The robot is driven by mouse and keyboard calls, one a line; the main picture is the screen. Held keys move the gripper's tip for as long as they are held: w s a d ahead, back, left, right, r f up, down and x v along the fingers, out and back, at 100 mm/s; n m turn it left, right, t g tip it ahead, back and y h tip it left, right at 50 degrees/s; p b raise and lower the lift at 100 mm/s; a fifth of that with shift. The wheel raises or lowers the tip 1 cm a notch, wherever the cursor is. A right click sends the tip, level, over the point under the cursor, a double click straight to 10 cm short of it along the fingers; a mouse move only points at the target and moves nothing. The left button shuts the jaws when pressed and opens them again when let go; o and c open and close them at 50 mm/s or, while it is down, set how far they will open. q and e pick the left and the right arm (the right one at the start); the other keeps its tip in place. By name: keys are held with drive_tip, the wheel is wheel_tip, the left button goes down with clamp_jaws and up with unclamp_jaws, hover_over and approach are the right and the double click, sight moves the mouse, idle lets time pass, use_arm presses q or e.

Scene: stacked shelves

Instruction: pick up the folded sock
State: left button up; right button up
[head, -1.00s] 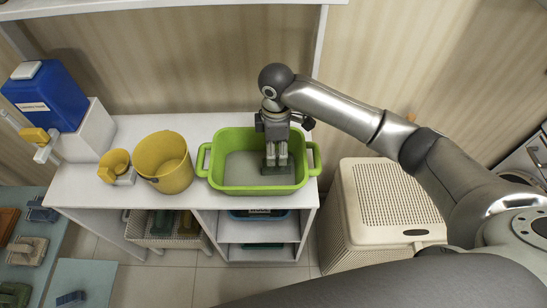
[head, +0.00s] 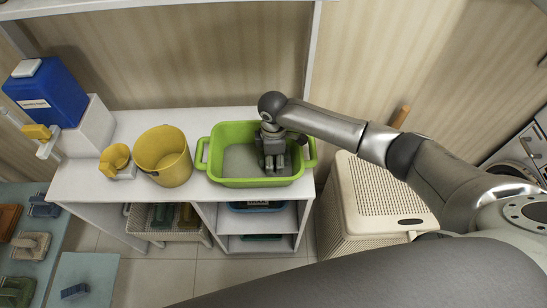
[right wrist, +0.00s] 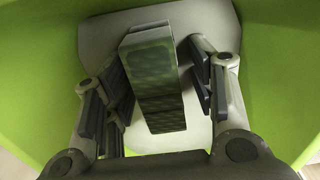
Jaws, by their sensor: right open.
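The folded sock (right wrist: 158,85) is dark green with a checked pattern and shows in the right wrist view. It lies inside the green tub (head: 312,152), whose floor is pale. My right gripper (head: 273,165) is down in the right part of the tub. In the right wrist view it is open (right wrist: 162,80), with fingers on both sides of the sock and gaps visible beside it. In the head view the gripper hides the sock. My left gripper is not in view.
The tub stands on a white shelf unit (head: 228,114). A beige hamper (head: 370,200) stands to the right. An upper shelf edge is overhead.

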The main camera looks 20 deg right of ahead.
drive_tip(key=c, duration=1)
drive_tip(key=shift+r, duration=0.15)
